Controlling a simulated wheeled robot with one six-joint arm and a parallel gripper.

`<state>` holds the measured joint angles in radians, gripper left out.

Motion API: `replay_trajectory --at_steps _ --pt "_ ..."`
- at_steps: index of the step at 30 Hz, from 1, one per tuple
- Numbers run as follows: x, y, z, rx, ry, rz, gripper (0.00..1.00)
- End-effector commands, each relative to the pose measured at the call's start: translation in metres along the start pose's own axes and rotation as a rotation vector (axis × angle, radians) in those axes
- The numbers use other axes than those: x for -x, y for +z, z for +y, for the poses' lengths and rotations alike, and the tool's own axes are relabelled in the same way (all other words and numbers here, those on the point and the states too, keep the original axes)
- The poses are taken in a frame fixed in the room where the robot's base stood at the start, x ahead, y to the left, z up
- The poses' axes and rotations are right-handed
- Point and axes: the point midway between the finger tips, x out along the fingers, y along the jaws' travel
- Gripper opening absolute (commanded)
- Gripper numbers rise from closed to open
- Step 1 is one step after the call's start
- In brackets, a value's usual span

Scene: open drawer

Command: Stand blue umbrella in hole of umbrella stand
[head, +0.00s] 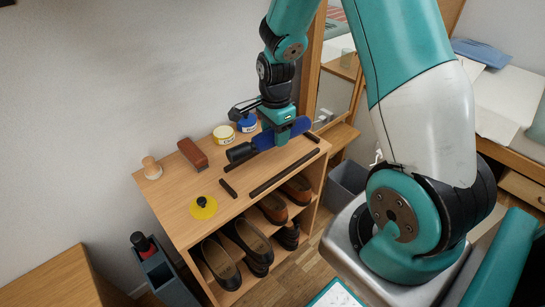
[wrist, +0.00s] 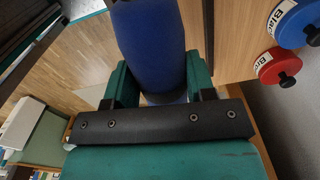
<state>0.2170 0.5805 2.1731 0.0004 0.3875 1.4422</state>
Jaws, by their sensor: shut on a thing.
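The blue umbrella (head: 264,140) is folded, with a black end (head: 239,152) toward the left. My gripper (head: 283,136) is shut on its blue part, over the top of the shoe shelf. The umbrella lies roughly level, and I cannot tell whether it touches the shelf top. In the wrist view the blue umbrella (wrist: 150,45) passes between the teal fingers of my gripper (wrist: 155,88). The umbrella stand appears to be the dark grey-blue box (head: 168,280) on the floor at the lower left, with a red and black thing (head: 143,244) in it. Its holes are not clear.
The wooden shoe shelf (head: 180,222) has several shoes below. A grey bin (head: 345,187) stands to the right.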

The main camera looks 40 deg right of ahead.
Motion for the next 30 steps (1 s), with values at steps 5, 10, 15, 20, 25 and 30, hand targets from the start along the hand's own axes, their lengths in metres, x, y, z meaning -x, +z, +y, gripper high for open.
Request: replay_trajectory --at_steps 5,10,15,20,25,30 --pt "-0.029 0.002 -0.001 0.003 0.0 0.0 0.13" --pt "-0.04 0.002 0.0 0.003 0.0 0.0 0.13" --pt "-0.068 0.002 0.0 0.003 0.003 -0.001 0.13" --pt "-0.075 0.001 -0.001 0.003 -0.002 0.0 0.13" --pt "-0.075 0.001 -0.001 0.003 -0.002 0.0 0.13" --pt "-0.077 0.001 0.0 0.003 -0.001 0.0 0.66"
